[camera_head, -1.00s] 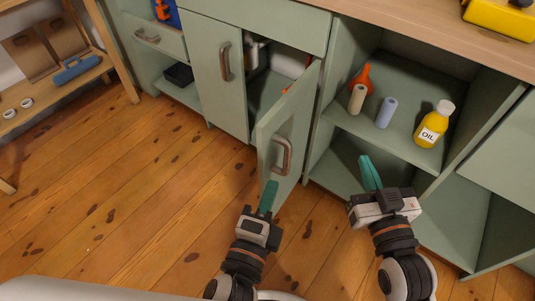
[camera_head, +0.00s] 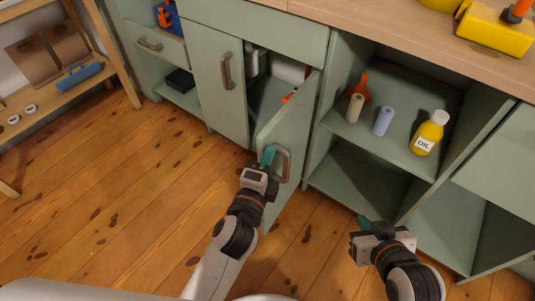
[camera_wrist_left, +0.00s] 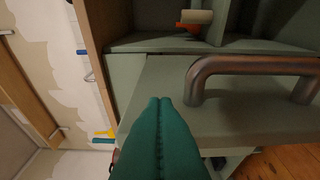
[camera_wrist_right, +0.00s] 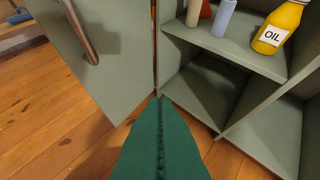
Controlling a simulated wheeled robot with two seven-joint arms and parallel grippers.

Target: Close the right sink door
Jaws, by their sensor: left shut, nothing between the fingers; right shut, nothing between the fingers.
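The right sink door (camera_head: 290,135) is a pale green panel standing partly open, swung out toward me from the cabinet. Its brown metal handle (camera_head: 283,164) faces my left gripper and also shows large in the left wrist view (camera_wrist_left: 250,66). My left gripper (camera_head: 268,156) is shut and empty, its teal fingertips close to the door's face beside the handle; I cannot tell whether they touch. My right gripper (camera_head: 363,221) is shut and empty, low in front of the open shelves. The right wrist view shows the door (camera_wrist_right: 100,50) at the left.
The left sink door (camera_head: 219,80) is closed. Open shelves at the right hold a yellow oil bottle (camera_head: 429,133), a blue roll (camera_head: 383,121) and a beige roll (camera_head: 355,108). The wooden floor (camera_head: 120,200) is clear at the left.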

